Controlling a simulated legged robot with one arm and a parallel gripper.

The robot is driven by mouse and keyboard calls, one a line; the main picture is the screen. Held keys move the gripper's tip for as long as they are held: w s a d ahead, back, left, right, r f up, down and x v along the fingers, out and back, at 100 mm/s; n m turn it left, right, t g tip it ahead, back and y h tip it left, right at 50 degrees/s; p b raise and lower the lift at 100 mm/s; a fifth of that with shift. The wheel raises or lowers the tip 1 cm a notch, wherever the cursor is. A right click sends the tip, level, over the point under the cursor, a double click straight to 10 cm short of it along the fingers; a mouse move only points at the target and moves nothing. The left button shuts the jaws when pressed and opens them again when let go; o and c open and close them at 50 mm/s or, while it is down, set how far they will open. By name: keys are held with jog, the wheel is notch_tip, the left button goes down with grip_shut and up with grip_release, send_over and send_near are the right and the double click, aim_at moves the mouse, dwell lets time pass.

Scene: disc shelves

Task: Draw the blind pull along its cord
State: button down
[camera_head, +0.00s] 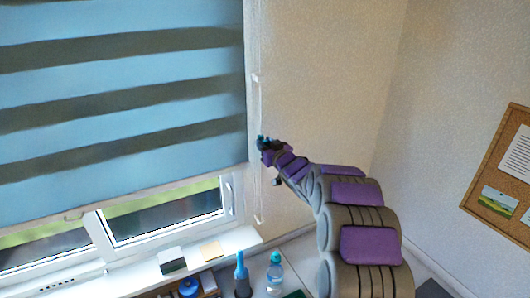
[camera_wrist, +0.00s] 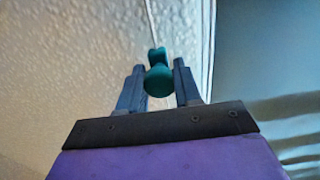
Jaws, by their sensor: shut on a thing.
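The blind (camera_head: 120,105) hangs over the window at the left of the head view, with blue and dark stripes, its lower edge above part of the glass. A pale cord (camera_head: 259,50) runs down the wall at its right side. My gripper (camera_head: 263,145) is at the cord, about level with the blind's lower part. In the wrist view my gripper (camera_wrist: 160,85) is shut on a teal, knob-shaped pull (camera_wrist: 158,78) between its two fingers. The white cord (camera_wrist: 151,22) rises from behind the pull. The blind also shows at the right of the wrist view (camera_wrist: 270,60).
A white sill (camera_head: 225,245) below the window bears small items. Bottles (camera_head: 275,275) stand on the surface below, left of my arm. A cork board (camera_head: 505,170) hangs on the right wall. The wall right of the cord (camera_head: 325,80) is bare.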

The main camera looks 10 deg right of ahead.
notch_tip(320, 180, up, 13)
jog(key=p, duration=0.8)
jog(key=shift+r, duration=0.1)
jog(key=c, duration=1.1)
grip_release()
jog(key=shift+o, duration=1.3)
jog(key=shift+f, duration=0.25)
jog(key=b+v, duration=0.3)
jog(key=v, duration=1.4)
jog(key=shift+s+d, duration=0.1)
